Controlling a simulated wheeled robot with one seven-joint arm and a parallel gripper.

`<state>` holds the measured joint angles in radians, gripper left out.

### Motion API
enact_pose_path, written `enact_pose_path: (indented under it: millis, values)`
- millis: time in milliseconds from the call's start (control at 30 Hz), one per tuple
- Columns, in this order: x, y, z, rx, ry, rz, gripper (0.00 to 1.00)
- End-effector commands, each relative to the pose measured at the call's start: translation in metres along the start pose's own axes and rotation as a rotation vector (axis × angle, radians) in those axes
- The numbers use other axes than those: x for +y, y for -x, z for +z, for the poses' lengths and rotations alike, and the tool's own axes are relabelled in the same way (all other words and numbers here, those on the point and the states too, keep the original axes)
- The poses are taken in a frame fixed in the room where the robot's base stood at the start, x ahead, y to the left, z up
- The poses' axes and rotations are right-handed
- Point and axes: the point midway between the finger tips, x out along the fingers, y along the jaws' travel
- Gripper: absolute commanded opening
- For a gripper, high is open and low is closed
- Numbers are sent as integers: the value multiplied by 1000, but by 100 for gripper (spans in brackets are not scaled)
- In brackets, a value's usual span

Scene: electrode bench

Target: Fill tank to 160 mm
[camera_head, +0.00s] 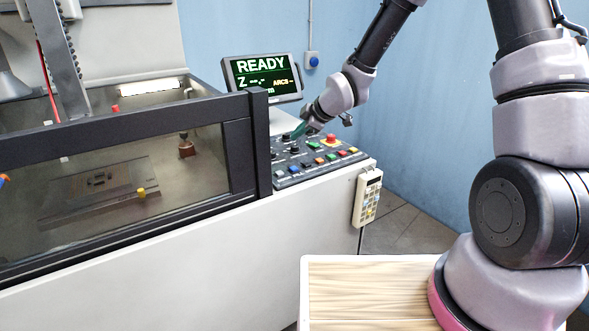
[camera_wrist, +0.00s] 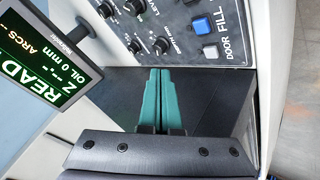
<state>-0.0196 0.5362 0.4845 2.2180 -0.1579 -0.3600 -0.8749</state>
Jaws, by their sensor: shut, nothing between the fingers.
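The tank (camera_head: 105,185) stands at the left behind a dark-framed window, with a dark block and plate inside. No liquid level shows clearly. The control panel (camera_head: 350,160) is right of it; it also shows in the wrist view (camera_wrist: 180,12). There a blue button (camera_wrist: 202,26) sits beside the word FILL, and a grey button (camera_wrist: 210,51) sits by DOOR. Several black knobs (camera_wrist: 161,45) show, one beside a partly cut-off "LEV" label. The screen (camera_wrist: 40,58) reads READY and OIL 0 mm. My gripper (camera_head: 300,130) is shut and empty above the panel; its teal fingertips (camera_wrist: 161,70) point towards the knobs.
A red stop button (camera_head: 331,138) and several coloured buttons are on the panel. The screen (camera_head: 262,78) stands behind it on the machine. A handheld pendant (camera_head: 367,196) hangs on the machine's right side. A wooden tabletop (camera_head: 365,290) is in front.

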Motion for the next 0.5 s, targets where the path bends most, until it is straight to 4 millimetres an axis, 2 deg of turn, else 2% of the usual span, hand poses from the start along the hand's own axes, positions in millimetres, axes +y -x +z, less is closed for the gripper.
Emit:
enact_pose_path:
  millis: [500]
  values:
    - [-35,-47,34,-1,0,-3,0]
